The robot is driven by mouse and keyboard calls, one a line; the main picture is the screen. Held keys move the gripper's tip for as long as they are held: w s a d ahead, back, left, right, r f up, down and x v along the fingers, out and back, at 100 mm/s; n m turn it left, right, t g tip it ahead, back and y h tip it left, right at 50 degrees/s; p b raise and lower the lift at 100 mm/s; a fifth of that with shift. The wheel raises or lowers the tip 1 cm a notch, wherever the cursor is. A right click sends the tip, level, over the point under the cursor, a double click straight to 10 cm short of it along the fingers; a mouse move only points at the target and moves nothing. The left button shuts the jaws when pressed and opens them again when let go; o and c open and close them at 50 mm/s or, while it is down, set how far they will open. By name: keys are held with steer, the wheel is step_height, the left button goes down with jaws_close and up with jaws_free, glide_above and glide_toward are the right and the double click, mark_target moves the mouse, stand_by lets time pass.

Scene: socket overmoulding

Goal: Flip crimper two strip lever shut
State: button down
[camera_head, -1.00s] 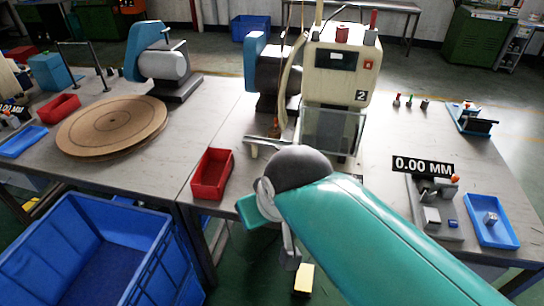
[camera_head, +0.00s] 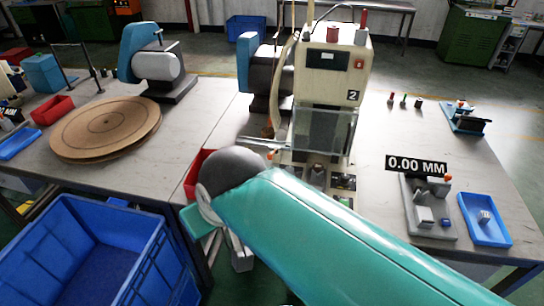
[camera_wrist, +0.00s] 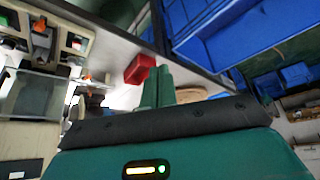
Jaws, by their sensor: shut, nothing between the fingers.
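Crimper two (camera_head: 331,68) is the cream machine marked "2" in the middle of the bench, with a clear guard (camera_head: 321,132) low on its front. A thin silver bar (camera_head: 262,141) sticks out to its left; I cannot tell for sure whether this is the strip lever or how it is set. A small orange tip shows just below the bar. In the wrist view, my gripper (camera_wrist: 158,84) has its green fingers together and empty, apart from the crimper, whose cream body (camera_wrist: 22,145) is at left.
A red bin (camera_head: 195,172) stands beside my wrist, partly hidden by it; a red bin also shows in the wrist view (camera_wrist: 140,68). A large blue crate (camera_head: 75,222) is at lower left. A gauge fixture (camera_head: 428,205) and blue tray (camera_head: 485,222) sit at right.

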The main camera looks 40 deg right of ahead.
stand_by(0.3)
steer(key=w+d+f+m+y, duration=0.2)
steer(key=w+d+f+m, duration=0.2)
steer(key=w+d, duration=0.35)
steer(key=w+d+f+m+y, duration=0.2)
steer(key=w+d+f+m, duration=0.15)
steer(key=w+d, duration=0.4)
steer(key=s+d+f+m+t, duration=0.1)
steer(key=d+f+m+t, duration=0.1)
steer(key=d, duration=0.6)
steer(key=s+d+f+m+t, duration=0.1)
steer(key=d+f+m+t, duration=0.1)
steer(key=d, duration=0.7)
steer(key=s+d+f+m+t, duration=0.1)
steer(key=d+f+m+t, duration=0.1)
steer(key=d+f, duration=0.3)
steer(key=d+m, duration=0.1)
steer(key=d, duration=0.3)
steer(key=shift+s+f+h, duration=0.25)
steer(key=shift+f+h, duration=0.15)
steer(key=shift+w+m, duration=0.1)
steer(key=shift+m, duration=0.15)
